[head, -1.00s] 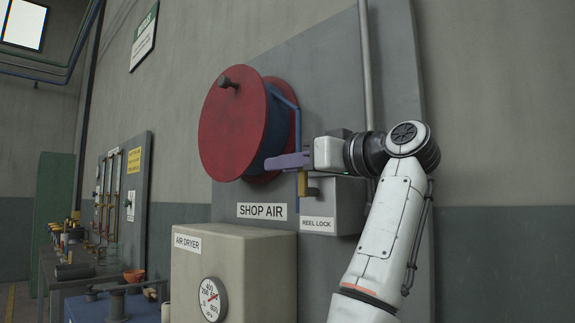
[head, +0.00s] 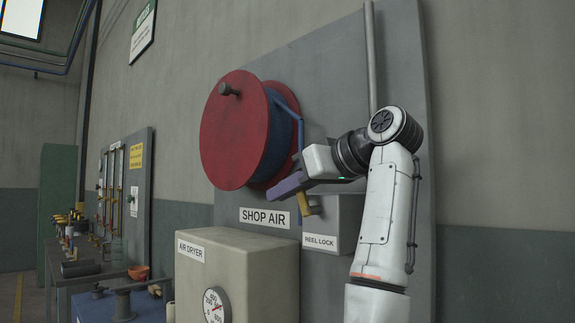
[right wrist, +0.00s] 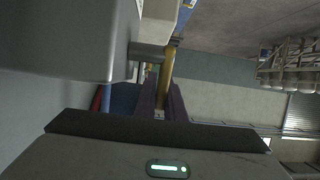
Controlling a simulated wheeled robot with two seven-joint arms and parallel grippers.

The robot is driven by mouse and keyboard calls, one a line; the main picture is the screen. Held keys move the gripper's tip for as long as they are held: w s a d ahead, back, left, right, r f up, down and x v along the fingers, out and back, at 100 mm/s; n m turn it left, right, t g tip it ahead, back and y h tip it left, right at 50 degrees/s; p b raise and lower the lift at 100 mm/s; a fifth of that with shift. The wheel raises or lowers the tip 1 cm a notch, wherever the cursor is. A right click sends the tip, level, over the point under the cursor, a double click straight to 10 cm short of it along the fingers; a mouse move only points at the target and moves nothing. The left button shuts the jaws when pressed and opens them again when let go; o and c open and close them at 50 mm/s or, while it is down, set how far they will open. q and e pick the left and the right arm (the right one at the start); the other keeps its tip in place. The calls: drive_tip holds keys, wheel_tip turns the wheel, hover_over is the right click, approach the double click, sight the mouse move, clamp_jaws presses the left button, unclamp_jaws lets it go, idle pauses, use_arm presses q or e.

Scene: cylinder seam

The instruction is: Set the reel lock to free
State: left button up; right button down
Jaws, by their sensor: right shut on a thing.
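The reel lock is a grey box (head: 346,217) labelled REEL LOCK (head: 320,242), low on the grey wall panel. Its yellow lever (head: 309,207) is on the box's left side and now leans, its upper end to the left. My right gripper (head: 290,187), with purple fingers, is shut on the lever's upper part, which the fingers hide in the head view. In the right wrist view the yellow lever (right wrist: 167,64) runs in between the fingers (right wrist: 160,104). My left gripper is in neither view.
The red hose reel (head: 236,130) with blue hose is just above and left of my right gripper. A blue pipe (head: 299,138) runs close by. The beige AIR DRYER box (head: 248,265) with a gauge stands below left. Open air lies in front of the panel.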

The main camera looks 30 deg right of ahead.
drive_tip(key=shift+w+a+f+g+h+p, duration=0.1)
drive_tip(key=shift+f+g+h+p, duration=0.6)
drive_tip(key=shift+g+p, duration=1.05)
drive_tip(key=shift+w+d+f+g+h+p, duration=0.1)
drive_tip(key=shift+f+g+h+p, duration=0.2)
drive_tip(key=shift+f+g+p, duration=1.4)
drive_tip(key=shift+w+a+f+g+h+p, duration=0.1)
drive_tip(key=shift+f+g+h+p, duration=0.3)
drive_tip(key=shift+g+p, duration=1.4)
drive_tip(key=shift+r+t+p, duration=0.1)
drive_tip(key=shift+t+p, duration=0.45)
drive_tip(key=shift+p, duration=0.05)
drive_tip(key=c, duration=1.8)
unclamp_jaws()
drive_tip(key=shift+c, duration=0.2)
drive_tip(key=v, duration=1)
drive_tip(key=shift+a+r, duration=0.15)
